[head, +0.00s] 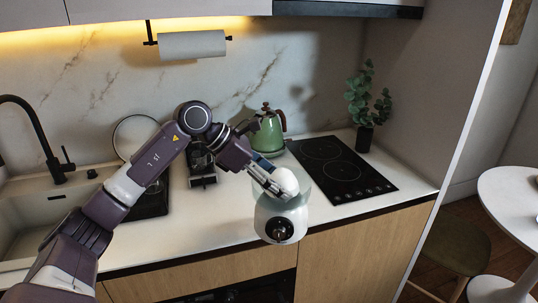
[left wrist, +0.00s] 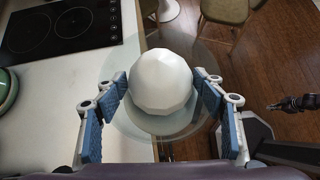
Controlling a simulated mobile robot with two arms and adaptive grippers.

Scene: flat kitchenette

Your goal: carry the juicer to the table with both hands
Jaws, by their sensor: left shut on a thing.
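The juicer (head: 281,221) has a pale round body with a dark dial, a clear bowl and a white dome (left wrist: 161,82). It is upright at the counter's front edge; I cannot tell whether its base touches the counter. My left gripper (head: 275,188) comes from the left and is shut on the juicer's top, its blue-padded fingers (left wrist: 163,112) on both sides of the dome. A small dark jointed shape at the right edge of the left wrist view looks like my right gripper (left wrist: 296,103), apart from the juicer; its jaws are unclear. The round white table (head: 510,200) is at the far right.
A cooktop (head: 340,170), a green kettle (head: 268,132) and a plant (head: 366,108) stand behind the juicer. A stool (head: 455,243) is by the table. A panel wall (head: 430,90) ends the counter. Wooden floor (left wrist: 270,65) shows beyond the counter edge.

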